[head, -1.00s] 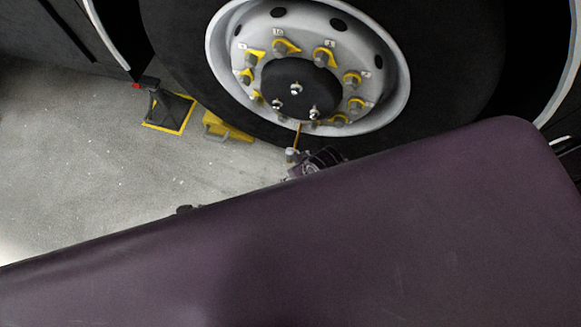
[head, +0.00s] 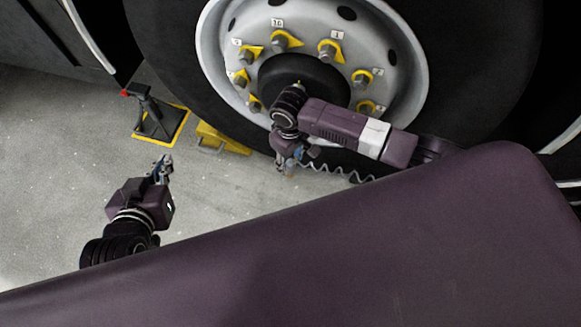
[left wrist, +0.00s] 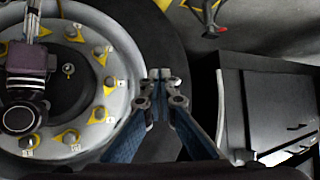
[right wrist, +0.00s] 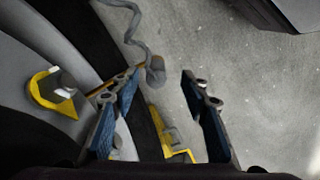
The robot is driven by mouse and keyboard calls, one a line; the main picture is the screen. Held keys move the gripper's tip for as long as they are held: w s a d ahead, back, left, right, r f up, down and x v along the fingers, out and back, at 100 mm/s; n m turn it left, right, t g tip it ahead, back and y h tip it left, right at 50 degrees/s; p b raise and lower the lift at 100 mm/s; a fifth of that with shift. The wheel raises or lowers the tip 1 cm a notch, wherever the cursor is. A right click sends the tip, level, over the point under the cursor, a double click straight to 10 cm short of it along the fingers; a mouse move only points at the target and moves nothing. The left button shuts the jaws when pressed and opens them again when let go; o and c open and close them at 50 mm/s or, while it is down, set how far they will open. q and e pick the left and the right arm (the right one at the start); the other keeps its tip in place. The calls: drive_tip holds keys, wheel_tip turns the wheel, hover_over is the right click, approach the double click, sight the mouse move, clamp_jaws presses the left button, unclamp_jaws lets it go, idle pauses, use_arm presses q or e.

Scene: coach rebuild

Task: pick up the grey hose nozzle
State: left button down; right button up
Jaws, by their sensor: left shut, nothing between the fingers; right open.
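The grey nozzle (right wrist: 155,70) hangs at the end of a curly grey hose (right wrist: 132,22) in the right wrist view. My right gripper (right wrist: 158,79) is open, and the nozzle shows between its fingertips; I cannot tell whether it is level with them or beyond. In the head view my right gripper (head: 290,163) is low in front of the wheel, with the hose (head: 342,171) trailing right; I cannot make out the nozzle there. My left gripper (head: 163,164) is shut and empty above the floor at left; its closed fingertips show in the left wrist view (left wrist: 158,76).
A big wheel (head: 213,55) with yellow nut pointers stands behind my right arm. A yellow chock (head: 222,142) and a jack stand (head: 150,112) are on the floor to its left. A dark purple surface (head: 400,240) fills the foreground.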

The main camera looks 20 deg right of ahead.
sight(291, 162)
drive_tip(key=shift+f, duration=0.45)
drive_tip(key=shift+w+d+f+b, duration=0.1)
drive_tip(key=shift+w+f+b, duration=0.05)
drive_tip(key=shift+f+b, duration=0.4)
drive_tip(key=shift+w+f+b, duration=0.1)
drive_tip(key=shift+f+b, duration=0.3)
drive_tip(key=shift+f, duration=0.25)
wheel_tip(291, 162, down, 2)
drive_tip(key=shift+f+b, duration=0.25)
drive_tip(key=shift+b, duration=0.45)
use_arm(q)
drive_tip(key=w+d+r+t+h, duration=0.1)
drive_tip(key=r+t, duration=0.3)
drive_tip(key=r, duration=0.4)
drive_tip(key=w+d+r+t+h, duration=0.1)
drive_tip(key=w+d+r+t, duration=0.1)
drive_tip(key=r+t, duration=0.3)
wheel_tip(291, 162, up, 4)
drive_tip(key=shift+w+d+r+h, duration=0.15)
drive_tip(key=shift+w+h, duration=0.25)
drive_tip(key=shift+w, duration=0.45)
use_arm(e)
clamp_jaws()
